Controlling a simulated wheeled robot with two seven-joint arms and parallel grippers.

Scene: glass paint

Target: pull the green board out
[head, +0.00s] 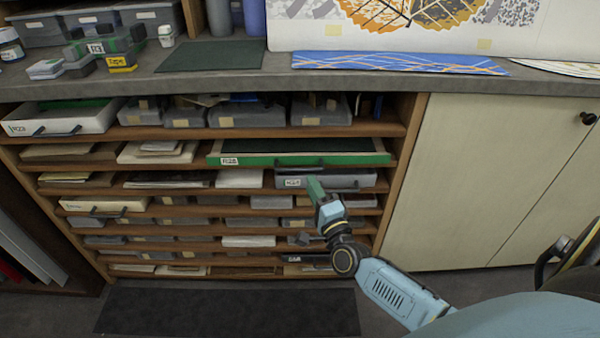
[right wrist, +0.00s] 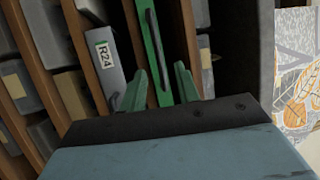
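The green board (head: 345,158) is a wide green-fronted piece with a white label at its left end and a dark handle. It lies in an upper slot of the wooden shelf rack (head: 398,135). In the right wrist view its green front (right wrist: 149,60) and dark handle (right wrist: 155,45) run between my fingers. My right gripper (head: 315,185) is just below the handle in the head view. Its green fingers (right wrist: 160,85) are apart, with no visible grip on the handle. Whether they touch it is unclear. My left gripper is not in view.
A grey drawer labelled R24 (right wrist: 113,62) sits directly below the green board, close to my right fingers. A white drawer (head: 60,122) sticks out at upper left. The grey countertop (head: 270,78) overhangs the rack. A pale cabinet door (head: 480,180) stands to the right.

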